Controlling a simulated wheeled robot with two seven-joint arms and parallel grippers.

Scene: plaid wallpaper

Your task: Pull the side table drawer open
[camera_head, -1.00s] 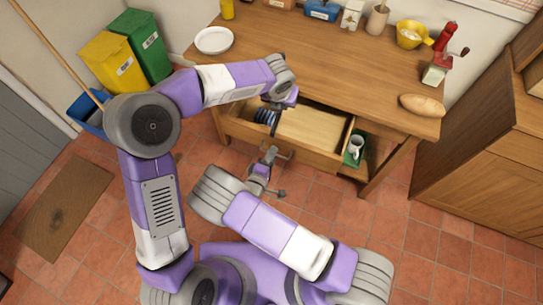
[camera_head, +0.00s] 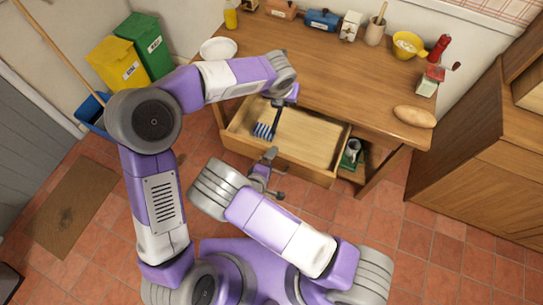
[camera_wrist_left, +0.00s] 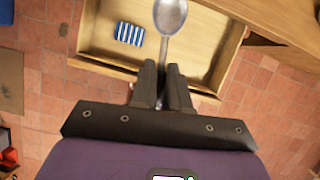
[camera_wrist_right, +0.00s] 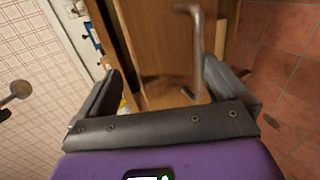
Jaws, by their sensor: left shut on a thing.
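The wooden side table (camera_head: 330,80) has a drawer (camera_head: 310,135) pulled well out, its inside plainly visible. My left gripper (camera_head: 278,112) is above the drawer, shut on the handle of a metal spoon. The spoon's bowl (camera_wrist_left: 170,16) points down toward the drawer in the left wrist view. A blue-and-white striped thing (camera_head: 264,131) lies in the drawer, also seen in the left wrist view (camera_wrist_left: 129,33). My right gripper (camera_head: 270,175) is open in front of the drawer front. A bent metal handle (camera_wrist_right: 196,45) shows between its spread fingers in the right wrist view.
A mug (camera_head: 351,150) is on the lower shelf. Yellow (camera_head: 118,65) and green bins stand left; a wooden cabinet (camera_head: 480,170) stands right.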

